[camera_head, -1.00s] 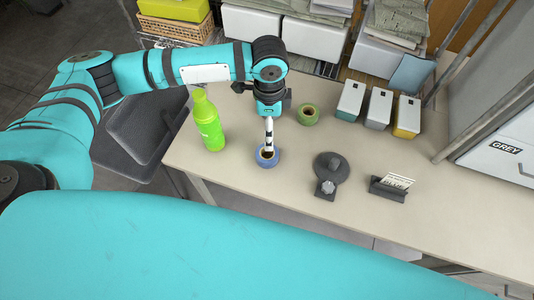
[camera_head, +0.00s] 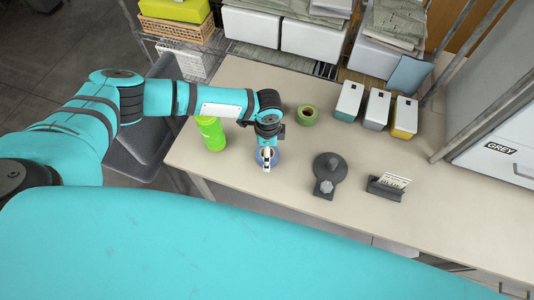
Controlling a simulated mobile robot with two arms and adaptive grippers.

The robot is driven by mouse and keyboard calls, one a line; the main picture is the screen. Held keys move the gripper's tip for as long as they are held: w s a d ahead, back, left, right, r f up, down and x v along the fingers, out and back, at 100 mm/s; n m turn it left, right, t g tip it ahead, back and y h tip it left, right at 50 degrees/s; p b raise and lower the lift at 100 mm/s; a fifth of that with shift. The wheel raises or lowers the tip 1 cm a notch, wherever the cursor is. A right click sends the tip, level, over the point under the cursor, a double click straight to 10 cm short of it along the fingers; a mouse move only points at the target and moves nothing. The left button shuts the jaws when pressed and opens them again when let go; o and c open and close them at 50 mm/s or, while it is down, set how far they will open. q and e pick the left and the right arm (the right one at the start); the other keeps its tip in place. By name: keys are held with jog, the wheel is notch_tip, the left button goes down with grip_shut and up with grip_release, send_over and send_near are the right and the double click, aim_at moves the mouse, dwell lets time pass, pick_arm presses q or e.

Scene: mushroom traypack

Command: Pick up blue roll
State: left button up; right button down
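The blue roll (camera_head: 274,161) is on the light table, near its front edge. It is mostly hidden behind my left gripper (camera_head: 267,160), and only bits of blue show around the fingers. The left gripper points down right over the roll, seen nearly end-on. I cannot tell whether its fingers are apart or closed on the roll, or whether the roll touches the table. My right gripper is not in view.
A green roll (camera_head: 307,115) lies behind to the right. A bright green bottle (camera_head: 211,134) stands left of the gripper, partly behind my arm. A dark round stand (camera_head: 328,170) and card holder (camera_head: 385,188) are to the right. Several small bins (camera_head: 376,109) stand at the back.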

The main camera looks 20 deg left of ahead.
pick_arm(q)
jog(key=shift+f, duration=1.7)
jog(key=c, duration=1.3)
